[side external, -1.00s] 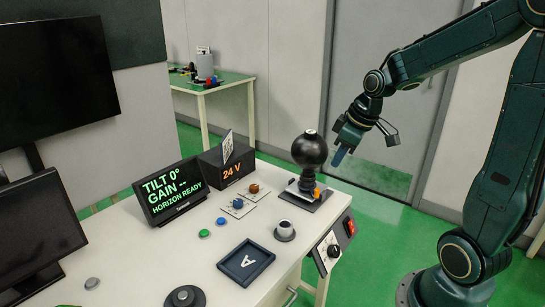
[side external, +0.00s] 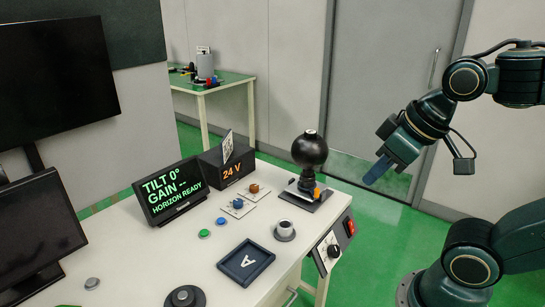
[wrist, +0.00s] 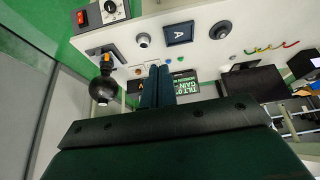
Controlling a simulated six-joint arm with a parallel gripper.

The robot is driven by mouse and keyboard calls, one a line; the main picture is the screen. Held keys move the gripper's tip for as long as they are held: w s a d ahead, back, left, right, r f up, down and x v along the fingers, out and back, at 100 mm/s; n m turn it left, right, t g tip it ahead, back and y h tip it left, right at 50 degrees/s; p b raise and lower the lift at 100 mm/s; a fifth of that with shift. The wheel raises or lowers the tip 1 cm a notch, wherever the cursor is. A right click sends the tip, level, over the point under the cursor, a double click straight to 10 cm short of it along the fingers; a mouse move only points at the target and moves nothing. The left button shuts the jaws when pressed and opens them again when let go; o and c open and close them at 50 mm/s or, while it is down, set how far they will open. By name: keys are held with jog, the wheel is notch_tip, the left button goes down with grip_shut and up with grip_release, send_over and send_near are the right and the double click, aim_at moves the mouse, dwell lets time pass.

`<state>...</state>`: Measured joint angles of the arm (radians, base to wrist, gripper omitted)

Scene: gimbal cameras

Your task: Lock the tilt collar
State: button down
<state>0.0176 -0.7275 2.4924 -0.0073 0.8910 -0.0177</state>
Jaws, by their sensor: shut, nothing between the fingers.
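The gimbal camera, a black ball (side external: 309,150) on a short post, stands on a dark base plate (side external: 306,199) at the table's far right corner. An orange part (side external: 317,192), possibly the tilt collar's lever, sits low on the post; its exact shape is too small to tell. In the wrist view the ball (wrist: 103,90) and orange part (wrist: 107,58) show left of my fingers. My gripper (side external: 371,179) is shut and empty, in the air to the right of the ball and apart from it. The fingers (wrist: 157,86) lie together in the wrist view.
The display (side external: 171,190) reads TILT 0°, GAIN --, HORIZON READY. A 24 V box (side external: 230,170), buttons (side external: 204,233), a tray marked A (side external: 246,260) and a round cup-like part (side external: 285,229) are on the white table. A switch panel (side external: 334,248) hangs on its right edge.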

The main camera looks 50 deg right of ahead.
jog(key=shift+s+a, duration=0.1)
jog(key=shift+s, duration=0.2)
jog(key=c, duration=1.6)
grip_release()
jog(key=shift+w, duration=0.1)
jog(key=shift+o, duration=1.1)
jog(key=shift+w, duration=0.15)
jog(key=w+d+f+m+g+h, duration=0.1)
jog(key=w+d+f+m+h, duration=0.1)
jog(key=w+d+f+m, duration=0.3)
jog(key=w+d+f+m+h, duration=0.1)
jog(key=w+d+m, duration=0.15)
jog(key=w, duration=0.45)
jog(key=m+g+h, duration=0.1)
jog(key=m+h, duration=0.4)
jog(key=m, duration=0.1)
send_near(317, 189)
notch_tip(317, 189, up, 2)
jog(key=a, duration=0.3)
jog(key=shift+s+d+r, duration=0.15)
jog(key=shift+s+r, duration=0.05)
jog(key=shift+s, duration=0.15)
jog(key=shift+d+f, duration=0.1)
jog(key=shift+x, duration=6.75)
